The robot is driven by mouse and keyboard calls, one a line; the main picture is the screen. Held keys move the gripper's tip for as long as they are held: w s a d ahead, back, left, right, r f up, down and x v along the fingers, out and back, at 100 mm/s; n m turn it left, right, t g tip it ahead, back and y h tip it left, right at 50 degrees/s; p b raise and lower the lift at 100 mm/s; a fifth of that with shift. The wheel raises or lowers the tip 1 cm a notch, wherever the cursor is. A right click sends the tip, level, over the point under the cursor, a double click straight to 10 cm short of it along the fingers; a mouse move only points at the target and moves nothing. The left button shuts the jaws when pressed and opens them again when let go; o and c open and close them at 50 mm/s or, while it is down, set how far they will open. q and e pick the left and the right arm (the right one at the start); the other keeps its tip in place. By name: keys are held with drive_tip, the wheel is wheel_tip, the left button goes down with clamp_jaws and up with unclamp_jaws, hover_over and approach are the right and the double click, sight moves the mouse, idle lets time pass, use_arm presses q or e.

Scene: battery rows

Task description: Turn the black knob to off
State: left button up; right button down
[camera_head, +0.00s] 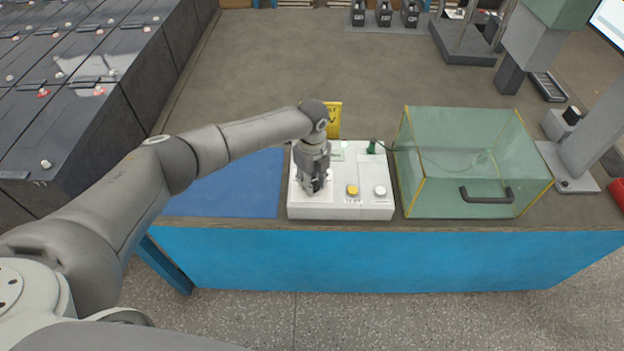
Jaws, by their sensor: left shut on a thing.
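A white control box (341,208) stands near the front edge of the table. My left arm reaches in from the left, and my left gripper (315,188) points down over the left part of the box. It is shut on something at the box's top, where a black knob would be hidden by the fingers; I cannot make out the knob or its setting. A yellow button (352,190) and a white button (380,191) sit to the right of the gripper. My right gripper is not in view.
A transparent greenish case (475,165) with a black handle (486,194) stands right of the box. A blue mat (235,185) lies to the left. A yellow sign (334,118) stands behind the box. Dark battery rows (60,105) fill the left. The table's middle back is clear.

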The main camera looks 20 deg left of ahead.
use_arm(q)
drive_tip(key=shift+n, duration=0.3)
drive_tip(key=n+p, duration=0.2)
drive_tip(key=n, duration=0.2)
drive_tip(key=shift+r+p, duration=0.1)
drive_tip(key=shift+p, duration=0.3)
drive_tip(key=n+p, duration=0.1)
drive_tip(key=n, duration=0.3)
drive_tip(key=shift+p, duration=0.4)
drive_tip(key=n+p, duration=0.1)
drive_tip(key=n, duration=0.2)
drive_tip(key=shift+n+p, duration=0.35)
drive_tip(key=shift+n, duration=0.05)
drive_tip(key=n+p, duration=0.2)
drive_tip(key=n, duration=0.4)
drive_tip(key=n+p, duration=0.2)
drive_tip(key=n, duration=0.3)
drive_tip(key=shift+n, duration=0.3)
drive_tip(key=o, duration=1)
